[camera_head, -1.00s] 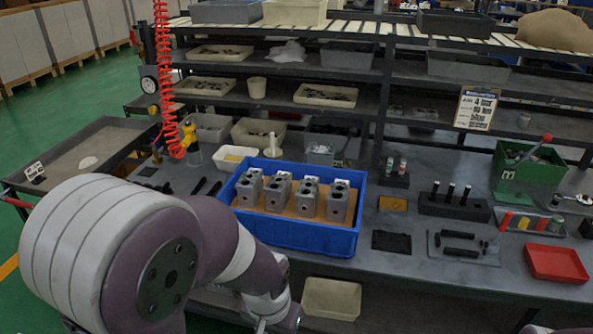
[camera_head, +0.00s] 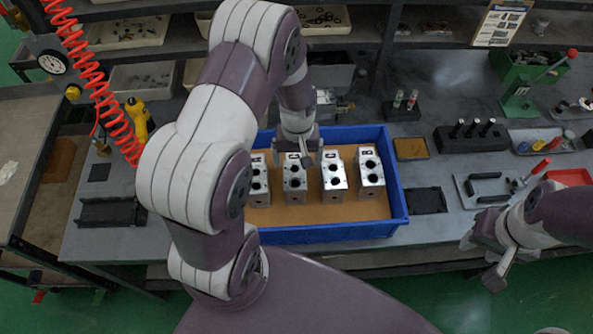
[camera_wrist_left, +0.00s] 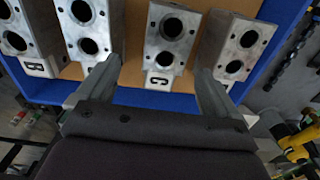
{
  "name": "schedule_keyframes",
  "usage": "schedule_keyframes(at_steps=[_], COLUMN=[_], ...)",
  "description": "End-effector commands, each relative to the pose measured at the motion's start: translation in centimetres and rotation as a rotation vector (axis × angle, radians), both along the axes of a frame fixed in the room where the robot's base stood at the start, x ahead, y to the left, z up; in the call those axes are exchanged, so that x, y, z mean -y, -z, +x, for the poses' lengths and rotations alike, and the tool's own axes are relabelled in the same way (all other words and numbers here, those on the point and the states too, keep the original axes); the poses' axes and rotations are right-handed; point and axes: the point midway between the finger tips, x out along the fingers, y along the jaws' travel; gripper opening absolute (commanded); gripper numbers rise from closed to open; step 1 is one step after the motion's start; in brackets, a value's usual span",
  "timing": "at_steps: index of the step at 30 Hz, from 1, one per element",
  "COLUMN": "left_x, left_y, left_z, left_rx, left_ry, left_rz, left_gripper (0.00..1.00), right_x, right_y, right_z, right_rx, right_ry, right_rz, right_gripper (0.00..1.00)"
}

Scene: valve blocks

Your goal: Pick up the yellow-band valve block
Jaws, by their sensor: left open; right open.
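Several grey metal valve blocks stand in a row on the brown floor of a blue crate (camera_head: 400,205), each with two dark holes on top. No yellow band is visible on any. My left gripper (camera_head: 301,160) is open above the far end of the second block from the left (camera_head: 295,183). My right gripper (camera_head: 482,262) is open, empty, off the bench's front right.
Right of the crate are a black tray (camera_head: 428,200), a holder with black pegs (camera_head: 470,138) and a red tray (camera_head: 568,177). A yellow tool (camera_head: 138,118) and a red coiled hose (camera_head: 92,75) are at the left.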

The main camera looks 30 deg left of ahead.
Motion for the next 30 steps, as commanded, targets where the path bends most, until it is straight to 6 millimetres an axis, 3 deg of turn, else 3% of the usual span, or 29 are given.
schedule_keyframes(at_steps=[9, 17, 20, 26, 30], left_x=[-0.2, -0.2, -0.2, -0.2, -0.3], left_y=[4.9, 5.7, 5.7, 5.7, 5.5], left_z=[-0.2, -0.1, -0.1, -0.1, 0.1], left_rx=[-0.002, 0.002, 0.002, 0.002, 0.005], left_ry=[0.002, 0.002, 0.002, 0.002, 0.002], left_rz=[0.0, 0.0, 0.0, 0.0, 0.001], left_gripper=[0.94, 0.94, 0.68, 0.02, 0.0], right_x=[0.0, 0.0, 0.0, 0.0, 0.0], right_y=[-2.0, -2.0, -2.0, -2.0, -2.0], right_z=[0.0, 0.0, 0.0, 0.0, 0.0], right_rx=[0.001, 0.0, 0.0, 0.001, 0.001], right_ry=[0.0, 0.0, 0.0, 0.0, 0.0], right_rz=[0.0, 0.0, 0.0, 0.0, 0.0], right_gripper=[0.43, 0.43, 0.43, 0.43, 0.43])
